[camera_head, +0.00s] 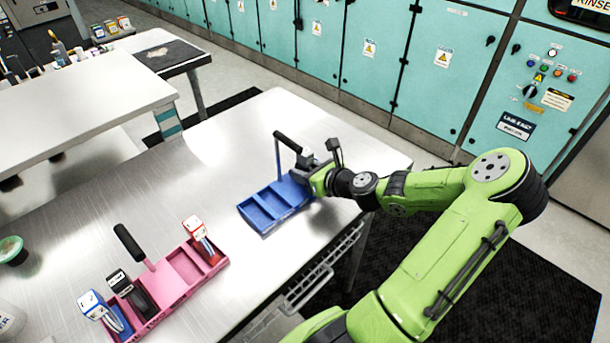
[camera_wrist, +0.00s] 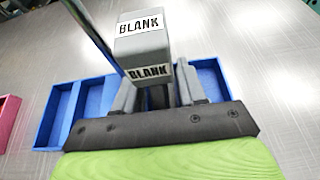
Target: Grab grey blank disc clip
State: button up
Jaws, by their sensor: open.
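The grey blank disc clip (camera_wrist: 143,45) shows in the wrist view, with BLANK labels on its top and front. It stands upright at the blue carrier (camera_wrist: 60,103). My gripper (camera_wrist: 158,95) is open, with one finger on either side of the clip's lower part. I cannot tell whether the fingers touch it. The gripper base hides the lower end of the clip. In the head view the blue carrier (camera_head: 263,212) sits on the steel table, and my gripper (camera_head: 312,172) is at its far right end.
The blue carrier has a tall handle (camera_head: 288,142) close to the gripper. A pink carrier (camera_head: 172,286) stands at the front left, holding a red-and-white clip (camera_head: 197,232), a black clip (camera_head: 119,281) and a blue-and-white clip (camera_head: 92,301). The steel table (camera_head: 190,190) between the carriers is clear.

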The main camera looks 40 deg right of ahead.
jog(key=shift+s+r, duration=0.1)
jog(key=c, duration=0.7)
grip_shut()
